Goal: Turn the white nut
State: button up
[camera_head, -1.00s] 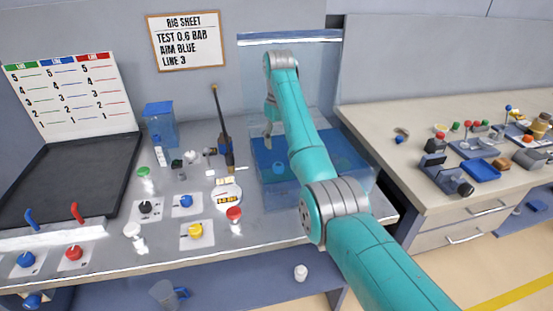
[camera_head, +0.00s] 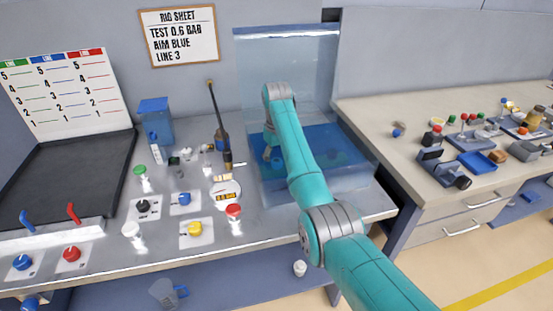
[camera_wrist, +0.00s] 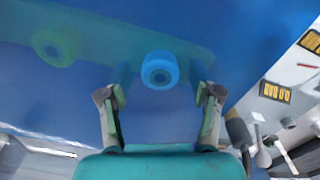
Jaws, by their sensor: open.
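The clear tank (camera_head: 352,184) of blue liquid stands at the right end of the left bench. My gripper (camera_head: 267,153) reaches down at its left part, partly blended with the liquid's blue. In the wrist view my gripper (camera_wrist: 160,94) is open and empty, its two fingers spread wide. A round, ring-like knob, tinted blue (camera_wrist: 160,70), lies just beyond the fingertips, roughly centred between them and apart from both. It may be the white nut, but the tint hides its true colour. A second round knob, yellow-green (camera_wrist: 57,46), lies further left.
A tall clear panel (camera_head: 288,65) rises behind the tank. Left of the tank stand a dark bottle-like tool (camera_head: 223,140), a dial gauge (camera_head: 226,195), a red-topped post (camera_head: 234,213) and a yellow knob (camera_head: 194,228). The right bench (camera_head: 385,145) holds several small parts.

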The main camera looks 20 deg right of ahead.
jog(key=c, duration=1.1)
jog(key=shift+c, duration=0.2)
jog(key=shift+m, duration=0.4)
jog(key=m, duration=0.2)
jog(key=shift+m, duration=2.3)
jog(key=o, duration=1.1)
jog(key=shift+o, duration=0.2)
